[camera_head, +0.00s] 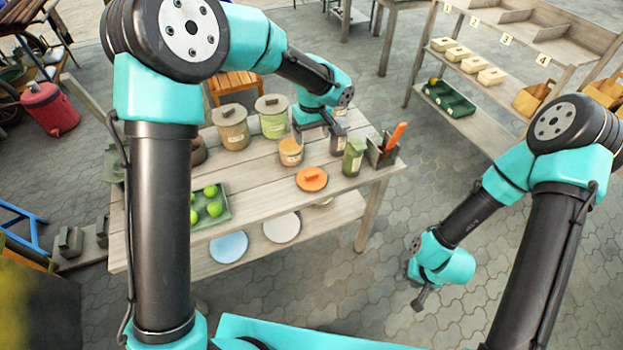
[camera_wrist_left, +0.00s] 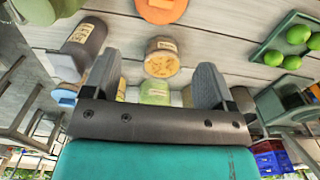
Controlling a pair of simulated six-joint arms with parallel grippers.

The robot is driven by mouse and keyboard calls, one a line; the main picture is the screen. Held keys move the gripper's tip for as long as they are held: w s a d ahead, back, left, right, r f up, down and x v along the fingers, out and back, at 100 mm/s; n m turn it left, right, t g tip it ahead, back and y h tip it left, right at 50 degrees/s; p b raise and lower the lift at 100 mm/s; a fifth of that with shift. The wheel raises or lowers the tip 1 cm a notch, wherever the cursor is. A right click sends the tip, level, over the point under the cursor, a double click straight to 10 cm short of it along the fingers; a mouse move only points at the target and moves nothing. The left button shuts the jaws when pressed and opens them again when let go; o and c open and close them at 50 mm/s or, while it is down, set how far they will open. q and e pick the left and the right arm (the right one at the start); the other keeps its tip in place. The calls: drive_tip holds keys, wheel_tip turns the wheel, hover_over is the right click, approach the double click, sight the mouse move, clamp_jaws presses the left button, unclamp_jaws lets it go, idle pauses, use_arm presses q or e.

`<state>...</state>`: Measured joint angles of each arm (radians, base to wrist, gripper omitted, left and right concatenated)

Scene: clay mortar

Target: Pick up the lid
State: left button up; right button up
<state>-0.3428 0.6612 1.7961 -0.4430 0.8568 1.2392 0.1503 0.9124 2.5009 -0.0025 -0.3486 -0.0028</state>
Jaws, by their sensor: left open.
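An orange lid (camera_head: 312,179) with a raised knob lies flat on the wooden table, near its front edge. It also shows at the top of the left wrist view (camera_wrist_left: 162,9), partly cut off. A small jar (camera_head: 291,152) with a pale label stands just behind the lid; it also shows in the left wrist view (camera_wrist_left: 162,57). My left gripper (camera_head: 316,129) is open and empty over the table, behind the lid; its two spread fingers show in the wrist view (camera_wrist_left: 160,78). My right gripper (camera_head: 420,300) hangs right of the table, far from the lid; its finger gap is unclear.
A green jar (camera_head: 353,157) and a holder with an orange-handled tool (camera_head: 384,151) stand right of the lid. Large canisters (camera_head: 231,127) stand behind. A green tray (camera_head: 220,219) of green fruit is at left. Plates (camera_head: 229,247) lie on the lower shelf.

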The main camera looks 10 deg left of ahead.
use_arm(q)
hover_over(312, 174)
wheel_tip(312, 174, down, 12)
drive_tip(key=shift+w+f, duration=0.1)
drive_tip(key=shift+f, duration=0.05)
idle(0.3)
drive_tip(key=shift+f, duration=2.55)
drive_tip(key=shift+c, duration=0.2)
drive_tip(key=c, duration=1)
drive_tip(key=shift+o, duration=0.2)
drive_tip(key=shift+r, duration=0.1)
